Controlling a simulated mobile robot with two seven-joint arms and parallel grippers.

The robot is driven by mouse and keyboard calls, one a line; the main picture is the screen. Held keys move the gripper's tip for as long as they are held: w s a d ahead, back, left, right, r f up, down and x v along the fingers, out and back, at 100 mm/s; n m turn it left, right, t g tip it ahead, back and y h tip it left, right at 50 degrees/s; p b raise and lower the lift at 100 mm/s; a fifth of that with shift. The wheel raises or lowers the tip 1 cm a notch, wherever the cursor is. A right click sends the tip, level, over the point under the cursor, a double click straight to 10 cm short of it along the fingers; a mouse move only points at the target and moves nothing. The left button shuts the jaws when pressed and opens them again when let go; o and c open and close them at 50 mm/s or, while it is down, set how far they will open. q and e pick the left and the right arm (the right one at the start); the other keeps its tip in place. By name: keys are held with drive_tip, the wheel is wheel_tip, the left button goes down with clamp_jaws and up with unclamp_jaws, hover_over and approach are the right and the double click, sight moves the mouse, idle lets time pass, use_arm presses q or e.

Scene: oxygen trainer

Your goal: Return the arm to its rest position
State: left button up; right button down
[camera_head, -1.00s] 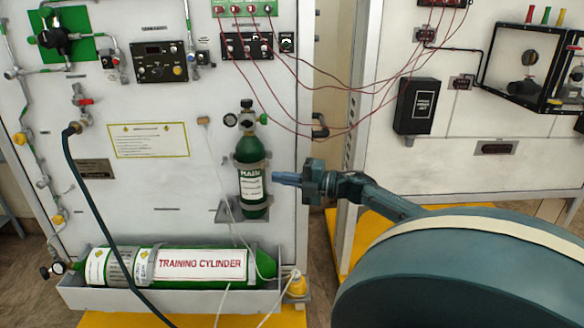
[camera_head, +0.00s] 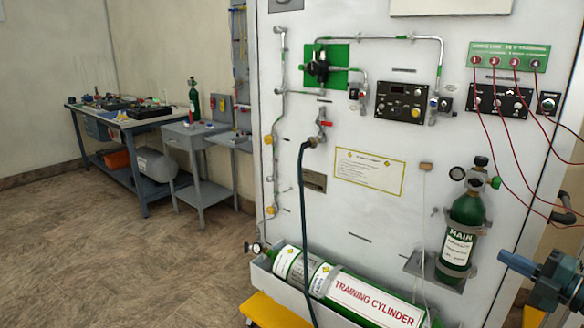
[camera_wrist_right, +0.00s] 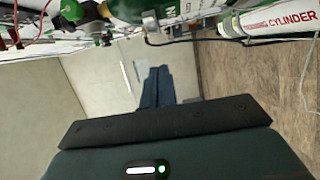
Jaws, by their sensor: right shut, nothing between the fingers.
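My right gripper (camera_head: 507,260) is at the right edge of the head view, shut and empty, pointing left. It shows just right of the green MAIN cylinder (camera_head: 462,228) in the picture, with a gap between them. In the right wrist view the closed fingers (camera_wrist_right: 156,84) point at a pale surface with nothing held. The rest of the right arm is cut off by the head view's edge. My left gripper is not in view.
The white training panel (camera_head: 366,120) stands ahead, with a green training cylinder (camera_head: 341,290) in a low tray and red cables (camera_head: 494,130) at right. A workbench (camera_head: 124,124) and small grey table (camera_head: 190,131) stand at far left. Floor (camera_head: 120,235) before them is clear.

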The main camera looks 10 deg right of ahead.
drive_tip(key=s+a+f+m+g+h, duration=0.3)
drive_tip(key=s+a+f+m+h, duration=0.15)
drive_tip(key=a+f+m, duration=0.45)
drive_tip(key=s+a+f+m+g+h, duration=0.25)
drive_tip(key=a+f+m+h, duration=0.25)
drive_tip(key=a+f+m, duration=0.35)
drive_tip(key=s+a+m+g+y, duration=0.3)
drive_tip(key=s+a+g, duration=0.5)
drive_tip(key=s+a, duration=0.9)
use_arm(q)
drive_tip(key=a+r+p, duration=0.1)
drive_tip(key=p, duration=0.2)
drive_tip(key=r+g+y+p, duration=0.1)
drive_tip(key=p, duration=0.3)
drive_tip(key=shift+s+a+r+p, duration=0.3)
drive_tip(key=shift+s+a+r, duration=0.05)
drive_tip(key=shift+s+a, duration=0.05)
use_arm(e)
drive_tip(key=w+a+r+n+t+y, duration=0.1)
drive_tip(key=w+a+t+y, duration=0.2)
drive_tip(key=w+a+t, duration=0.3)
drive_tip(key=shift+w+a+r+t, duration=0.15)
drive_tip(key=shift+w+a+t, duration=0.25)
drive_tip(key=shift+w+t, duration=0.3)
